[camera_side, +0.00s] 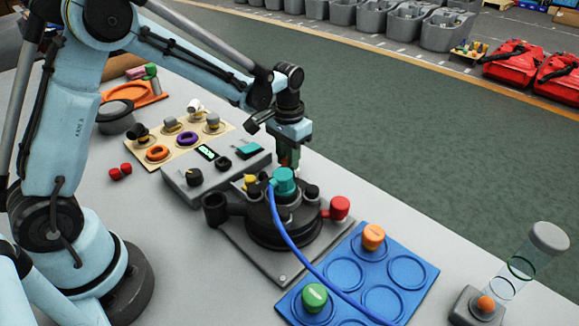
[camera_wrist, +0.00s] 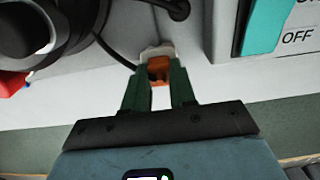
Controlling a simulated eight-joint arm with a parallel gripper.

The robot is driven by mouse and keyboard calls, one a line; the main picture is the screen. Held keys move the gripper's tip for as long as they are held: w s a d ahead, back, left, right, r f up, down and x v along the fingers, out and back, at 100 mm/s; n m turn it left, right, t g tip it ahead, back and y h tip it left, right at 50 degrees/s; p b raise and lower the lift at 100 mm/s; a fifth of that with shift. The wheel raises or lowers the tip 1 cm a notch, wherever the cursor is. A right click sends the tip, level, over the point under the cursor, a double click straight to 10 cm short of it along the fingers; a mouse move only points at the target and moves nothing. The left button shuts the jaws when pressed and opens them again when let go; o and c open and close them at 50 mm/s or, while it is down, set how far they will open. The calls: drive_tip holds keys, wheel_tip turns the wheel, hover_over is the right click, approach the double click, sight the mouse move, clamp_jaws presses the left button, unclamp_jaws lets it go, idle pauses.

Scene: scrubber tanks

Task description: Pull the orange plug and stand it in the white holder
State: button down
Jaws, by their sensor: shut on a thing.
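My gripper (camera_wrist: 158,88) is shut on the orange plug (camera_wrist: 159,68), which shows between the green fingertips in the wrist view. A small whitish piece (camera_wrist: 157,50) sits directly beyond the plug; I cannot tell whether it is the white holder or the plug's socket, nor whether the plug is seated in it. In the side view my gripper (camera_side: 289,158) points down behind the round black device with the teal cap (camera_side: 284,180). The device hides most of the plug and the fingertips there.
The grey switch box (camera_side: 215,175) stands left of my gripper. A blue tray (camera_side: 345,272) carries a green and an orange cap. A blue hose (camera_side: 283,230) runs from the teal cap across the tray. A clear tube (camera_side: 518,265) leans at the right.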

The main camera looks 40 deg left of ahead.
drive_tip(key=shift+c, duration=1.8)
unclamp_jaws()
drive_tip(key=shift+r, duration=4.25)
